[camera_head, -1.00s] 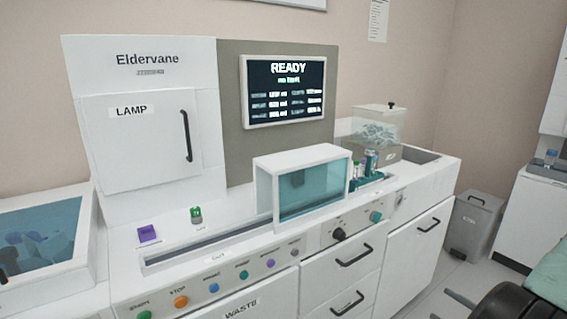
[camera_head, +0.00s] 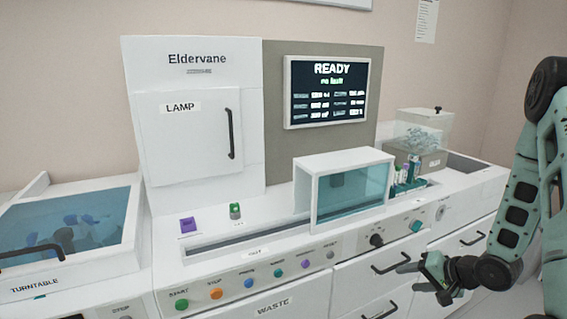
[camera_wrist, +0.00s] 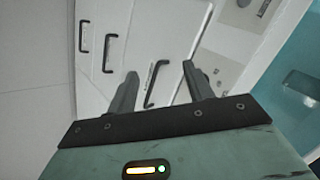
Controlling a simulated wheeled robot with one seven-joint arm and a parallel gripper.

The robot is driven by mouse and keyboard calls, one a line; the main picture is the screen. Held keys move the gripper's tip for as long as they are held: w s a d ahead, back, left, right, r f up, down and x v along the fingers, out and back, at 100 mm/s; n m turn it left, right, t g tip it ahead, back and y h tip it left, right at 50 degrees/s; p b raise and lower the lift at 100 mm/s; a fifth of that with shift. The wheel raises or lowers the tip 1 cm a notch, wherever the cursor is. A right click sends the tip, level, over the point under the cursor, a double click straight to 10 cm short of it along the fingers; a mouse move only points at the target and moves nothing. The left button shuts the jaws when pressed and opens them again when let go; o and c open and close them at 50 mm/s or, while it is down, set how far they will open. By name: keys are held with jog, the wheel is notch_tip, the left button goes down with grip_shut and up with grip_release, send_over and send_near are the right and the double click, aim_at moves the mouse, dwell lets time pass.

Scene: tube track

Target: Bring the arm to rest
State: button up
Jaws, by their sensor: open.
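My gripper (camera_head: 424,278) is at the lower right of the head view, in front of the machine's drawers, with my green and black arm folded above and behind it at the right edge. In the wrist view my gripper (camera_wrist: 158,80) shows two dark fingers spread apart with nothing between them. Beyond the fingers are white drawer fronts (camera_wrist: 120,35) with black handles. The gripper appears apart from the drawers.
The white Eldervane machine (camera_head: 195,60) has a READY screen (camera_head: 327,92), a row of coloured buttons, and a glass-fronted cover (camera_head: 350,192) over its track. A tube rack (camera_head: 408,185) and clear bin (camera_head: 420,130) stand to the right. The turntable unit (camera_head: 75,230) is at left.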

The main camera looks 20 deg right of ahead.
jog(key=w+a+r+n+g+h, duration=0.1)
jog(key=w+a+r+n+g, duration=0.35)
jog(key=a, duration=0.65)
jog(key=s+a+r+n, duration=0.1)
jog(key=a+r+n, duration=0.2)
jog(key=a, duration=0.3)
jog(key=s+a+r+n, duration=0.2)
jog(key=a+r+n, duration=0.15)
jog(key=a, duration=0.25)
jog(key=s+a+r+n+g, duration=0.2)
jog(key=s+a+r+n, duration=0.1)
jog(key=s+a, duration=0.4)
jog(key=s+a+r+n+g+h, duration=0.1)
jog(key=s+a+r+n+g, duration=0.1)
jog(key=s+a, duration=0.5)
jog(key=s+r+n, duration=0.1)
jog(key=s+r, duration=0.1)
jog(key=s, duration=0.3)
jog(key=shift+s+a+r+n+g, duration=0.15)
jog(key=shift+a+r+n+g, duration=0.15)
jog(key=shift+a+g, duration=0.1)
